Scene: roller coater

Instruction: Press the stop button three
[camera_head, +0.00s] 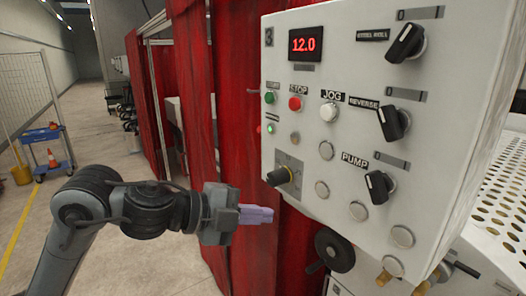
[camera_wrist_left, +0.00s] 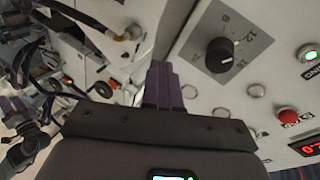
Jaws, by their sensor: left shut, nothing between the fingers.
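The red stop button (camera_head: 295,103) sits on the white control panel (camera_head: 330,75), under the STOP label and below the red 12.0 display (camera_head: 306,45). A "3" label marks the panel's upper left. The stop button also shows at the right of the left wrist view (camera_wrist_left: 288,116). My left gripper (camera_head: 272,215) is shut and empty, with purple fingers. In the head view it appears below the stop button, just under the speed knob (camera_head: 279,176). In the left wrist view its fingers (camera_wrist_left: 160,68) point up, left of the knob. My right gripper is not in view.
A green button (camera_head: 270,98) is left of the stop button, and a white JOG button (camera_head: 329,112) is right of it. Black selector knobs (camera_head: 393,123) stick out along the right. Red curtains (camera_head: 240,90) hang behind the panel. A black handwheel (camera_head: 334,249) is below.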

